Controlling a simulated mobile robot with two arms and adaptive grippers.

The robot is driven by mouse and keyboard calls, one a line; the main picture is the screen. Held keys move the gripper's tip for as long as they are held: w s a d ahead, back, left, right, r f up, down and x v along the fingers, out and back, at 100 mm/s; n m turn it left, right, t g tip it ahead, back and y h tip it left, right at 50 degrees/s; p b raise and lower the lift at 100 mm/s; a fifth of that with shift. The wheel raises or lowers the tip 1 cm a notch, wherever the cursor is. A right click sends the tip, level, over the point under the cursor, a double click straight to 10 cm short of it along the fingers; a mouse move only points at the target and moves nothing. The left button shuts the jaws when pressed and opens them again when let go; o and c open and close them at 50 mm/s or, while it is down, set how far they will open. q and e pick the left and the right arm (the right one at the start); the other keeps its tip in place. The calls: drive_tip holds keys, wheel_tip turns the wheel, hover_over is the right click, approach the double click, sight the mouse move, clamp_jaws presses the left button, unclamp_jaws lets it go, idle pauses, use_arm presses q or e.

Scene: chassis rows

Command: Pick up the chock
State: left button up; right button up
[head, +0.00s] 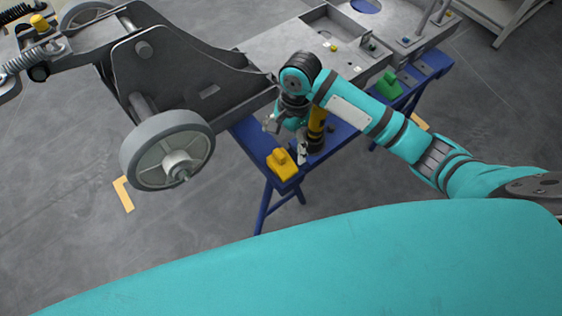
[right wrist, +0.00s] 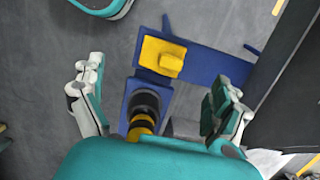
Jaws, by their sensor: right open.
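The yellow chock (head: 283,163), a block with a raised part on top, sits on the near end of the blue trestle stand. It also shows in the right wrist view (right wrist: 162,57), beyond the fingertips. My right gripper (head: 286,138) is above the stand, close to the chock in the head view. In the right wrist view my right gripper (right wrist: 158,95) has its two fingers wide apart with nothing held between them. A green block (head: 388,84) of similar look sits farther along the stand. My left gripper is in neither view.
A black-and-yellow cylinder (head: 316,130) stands beside the chock and shows between the fingers in the right wrist view (right wrist: 145,108). A grey chassis with a wheel (head: 168,150) is at the left. The floor (head: 70,225) in front is clear.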

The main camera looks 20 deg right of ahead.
sight(281, 164)
drive_tip(key=f, duration=0.5)
drive_tip(key=a+f, duration=0.1)
drive_tip(key=f, duration=0.2)
drive_tip(key=shift+s+b, duration=0.15)
drive_tip(key=shift+b, duration=0.2)
drive_tip(key=f, duration=0.5)
drive_tip(key=shift+w+f+b, duration=0.1)
drive_tip(key=shift+w+b, duration=0.2)
drive_tip(key=shift+b, duration=0.1)
drive_tip(key=shift+s, duration=0.1)
drive_tip(key=c, duration=1.4)
drive_tip(key=shift+a, duration=0.1)
